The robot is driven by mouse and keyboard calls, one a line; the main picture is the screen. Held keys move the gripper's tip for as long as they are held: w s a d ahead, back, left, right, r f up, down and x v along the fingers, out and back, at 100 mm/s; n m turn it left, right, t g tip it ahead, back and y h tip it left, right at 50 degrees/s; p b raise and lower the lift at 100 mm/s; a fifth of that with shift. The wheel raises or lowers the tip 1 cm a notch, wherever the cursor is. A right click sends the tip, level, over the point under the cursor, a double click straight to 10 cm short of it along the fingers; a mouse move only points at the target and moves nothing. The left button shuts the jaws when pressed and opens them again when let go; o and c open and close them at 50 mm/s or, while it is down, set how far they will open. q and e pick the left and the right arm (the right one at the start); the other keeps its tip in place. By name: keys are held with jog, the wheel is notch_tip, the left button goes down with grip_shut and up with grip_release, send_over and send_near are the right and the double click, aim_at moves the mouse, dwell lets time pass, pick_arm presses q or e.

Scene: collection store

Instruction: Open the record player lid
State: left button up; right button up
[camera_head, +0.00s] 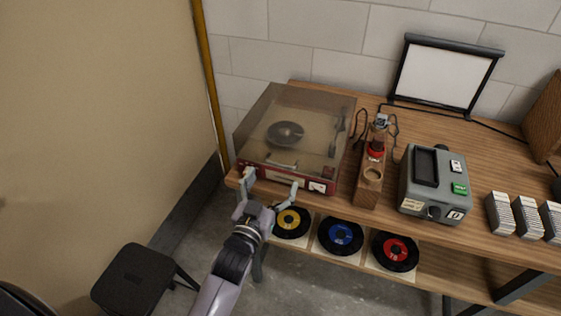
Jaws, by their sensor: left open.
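A red record player (318,185) stands at the left end of the wooden table. Its smoky see-through lid (310,108) is down over the deck, and a dark record (285,134) shows through it. My left gripper (270,186) is at the front of the player, with its fingers spread wide and nothing seen between them. One finger is near the left front corner and the other is lower, near the middle of the front. I cannot tell whether either finger touches the lid or the body. My right gripper is out of view.
A wooden stand (368,188) with small items is close to the player's right side. A grey device (434,184) and white slide stacks (500,213) are further right. Records (341,236) lie on a shelf below the tabletop (480,140). A dark stool (133,277) stands on the floor at left.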

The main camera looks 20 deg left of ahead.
aim_at(281, 165)
pick_arm(q)
jog(key=w, duration=0.6)
jog(key=shift+w+d+p, duration=0.15)
jog(key=shift+w+p, duration=0.15)
jog(key=shift+p, duration=0.1)
jog(key=shift+c, duration=0.4)
